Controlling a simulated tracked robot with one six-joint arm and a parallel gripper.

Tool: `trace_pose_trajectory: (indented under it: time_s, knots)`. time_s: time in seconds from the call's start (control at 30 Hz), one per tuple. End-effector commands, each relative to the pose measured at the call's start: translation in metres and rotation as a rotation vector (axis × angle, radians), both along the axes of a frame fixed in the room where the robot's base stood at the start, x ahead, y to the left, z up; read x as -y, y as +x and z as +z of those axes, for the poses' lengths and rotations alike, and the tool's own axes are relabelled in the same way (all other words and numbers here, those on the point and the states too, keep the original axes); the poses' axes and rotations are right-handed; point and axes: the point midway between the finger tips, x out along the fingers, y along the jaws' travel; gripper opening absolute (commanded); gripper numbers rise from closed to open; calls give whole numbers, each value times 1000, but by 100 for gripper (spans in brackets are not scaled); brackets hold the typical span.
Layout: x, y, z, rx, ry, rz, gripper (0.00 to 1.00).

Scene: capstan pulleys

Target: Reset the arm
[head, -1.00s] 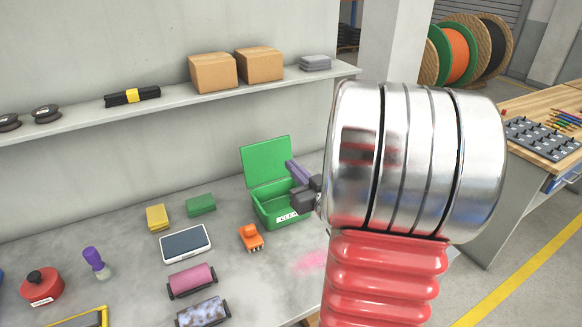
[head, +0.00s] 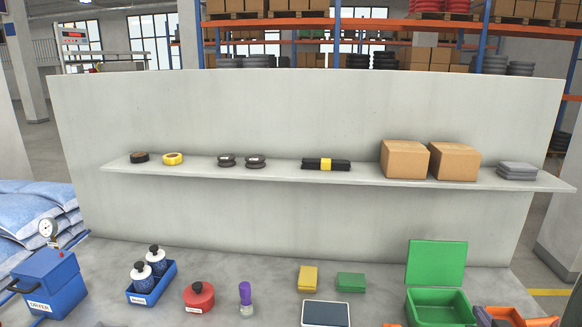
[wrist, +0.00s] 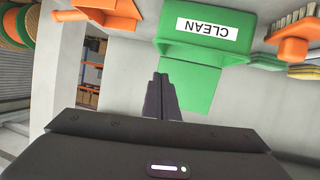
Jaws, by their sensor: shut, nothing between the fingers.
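My gripper (wrist: 160,82) shows in the wrist view with its two dark fingers together and nothing between them. Beyond the fingertips is the green box (wrist: 192,52) with a white CLEAN label, seen upside down. In the head view the green box (head: 437,308) stands on the bench at the lower right with its lid open. A small purple-grey piece at that box's lower right edge may be my fingertip; most of my arm is out of the head view.
An orange brush (wrist: 292,44) is right of the green box in the wrist view. On the bench are a green block (head: 350,282), yellow block (head: 307,279), purple-topped bottle (head: 246,298), red pot (head: 199,298) and blue tray (head: 152,288). A shelf (head: 290,176) with cartons runs behind.

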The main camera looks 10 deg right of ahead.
Motion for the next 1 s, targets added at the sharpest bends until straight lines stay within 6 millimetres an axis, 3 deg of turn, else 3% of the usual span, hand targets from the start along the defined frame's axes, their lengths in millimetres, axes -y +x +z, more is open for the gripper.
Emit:
trace_pose_trajectory:
  time_s: [0.23, 0.47, 0.77, 1.0]
  knots:
    - [11, -35, -31, -217, 57, -129, 0]
    - [-8, -57, -41, -392, 117, -193, 0]
    - [-64, -77, -35, -586, 209, -206, 0]
    - [-134, -88, -16, -712, 285, -146, 0]
